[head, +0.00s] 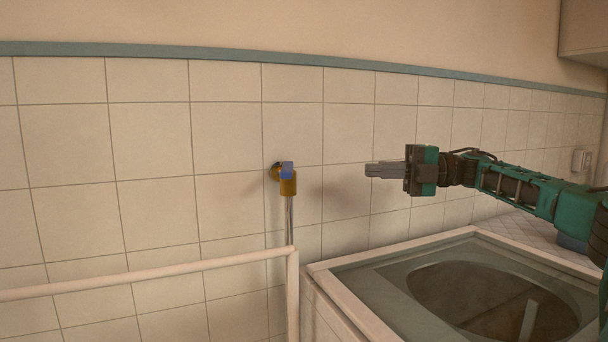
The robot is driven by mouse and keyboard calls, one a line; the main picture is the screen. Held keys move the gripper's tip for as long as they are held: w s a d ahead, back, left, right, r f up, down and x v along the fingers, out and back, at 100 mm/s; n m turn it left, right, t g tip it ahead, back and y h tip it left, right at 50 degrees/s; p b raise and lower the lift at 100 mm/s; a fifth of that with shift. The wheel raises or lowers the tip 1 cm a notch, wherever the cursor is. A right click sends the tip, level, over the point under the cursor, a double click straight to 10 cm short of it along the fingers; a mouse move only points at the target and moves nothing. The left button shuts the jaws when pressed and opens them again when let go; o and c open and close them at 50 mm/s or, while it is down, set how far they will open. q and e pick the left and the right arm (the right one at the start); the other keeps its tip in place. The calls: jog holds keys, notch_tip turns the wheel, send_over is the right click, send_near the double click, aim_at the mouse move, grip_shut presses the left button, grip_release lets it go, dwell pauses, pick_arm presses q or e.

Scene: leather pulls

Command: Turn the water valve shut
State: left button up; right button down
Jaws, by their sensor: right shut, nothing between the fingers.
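The water valve (288,185) is a small brass-coloured fitting on the tiled wall, near the middle of the head view. It has a blue handle (287,169) on top, and a thin pipe runs down from it. My right gripper (368,170) is to the right of the valve at about the same height in the picture. Its fingers are shut and empty, and point left toward the valve with a clear gap between. How far the gripper stands from the wall is hard to tell. My left gripper is not in view.
A pale rail (150,275) crosses the lower left and meets a post below the valve. A counter with a grey-rimmed round basin (390,275) lies at lower right, under my right arm. A small white wall fitting (581,160) is at far right. The tiled wall left of the valve is bare.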

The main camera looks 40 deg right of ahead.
jog(key=p+x, duration=0.3)
jog(key=p, duration=0.6)
send_near(287, 169)
jog(key=w+d+x, duration=0.1)
jog(key=x, duration=0.5)
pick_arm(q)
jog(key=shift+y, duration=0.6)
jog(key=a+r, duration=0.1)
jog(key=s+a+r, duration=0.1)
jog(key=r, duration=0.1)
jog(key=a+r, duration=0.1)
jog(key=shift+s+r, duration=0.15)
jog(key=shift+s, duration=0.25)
pick_arm(e)
jog(key=shift+a+f, duration=0.1)
jog(key=shift+f, duration=0.2)
pick_arm(q)
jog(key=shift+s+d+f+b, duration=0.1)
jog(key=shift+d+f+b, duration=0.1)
jog(key=shift+b, duration=0.1)
pick_arm(e)
jog(key=shift+a, duration=0.1)
